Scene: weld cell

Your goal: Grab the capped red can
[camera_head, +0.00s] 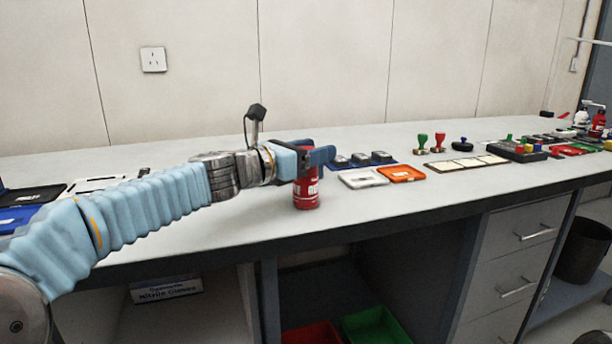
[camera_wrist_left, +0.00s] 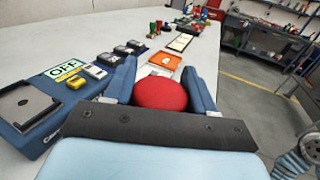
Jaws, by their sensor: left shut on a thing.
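The capped red can (camera_head: 306,192) stands upright on the grey bench near its front edge, with white lettering on its side. My left gripper (camera_head: 318,157) reaches in from the left and is shut on the upper part of the can. In the left wrist view the can's round red cap (camera_wrist_left: 160,93) sits between the two blue fingers of my left gripper (camera_wrist_left: 160,85). The fingers hide part of the can's top in the head view. My right gripper is not in view.
A white tray (camera_head: 362,179) and an orange tray (camera_head: 401,174) lie just right of the can. Dark blocks on a blue mat sit behind them. Green and red stamps (camera_head: 421,142) stand farther right. The bench's front strip right of the can is clear.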

